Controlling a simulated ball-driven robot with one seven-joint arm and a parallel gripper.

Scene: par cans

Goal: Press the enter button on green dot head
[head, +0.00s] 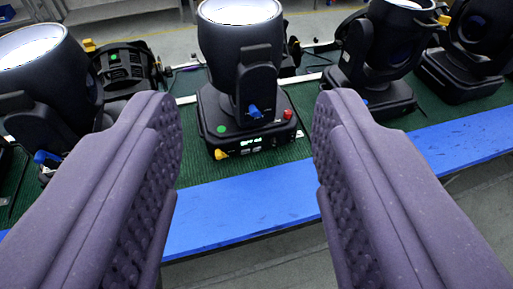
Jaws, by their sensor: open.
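A black moving head light (238,50) stands upright at the top middle of the head view, with its bright lens facing up. Its base (250,133) bears a green dot (221,130) on the left, a lit green display (250,142), small buttons below the display, and a red knob (288,114). I cannot tell which small button is enter. A yellow tab sits at the base's lower left and a blue tab on its yoke. My gripper (245,115) is open and empty, its two purple padded fingers reaching up either side of this light's base, apart from it.
Another black light (40,70) stands at the left, partly behind my left finger. More lights (375,60) stand at the right. They rest on a green mat (190,165) with a blue front edge (240,215). A black fixture with a green dot (125,65) lies behind. Grey floor shows in front.

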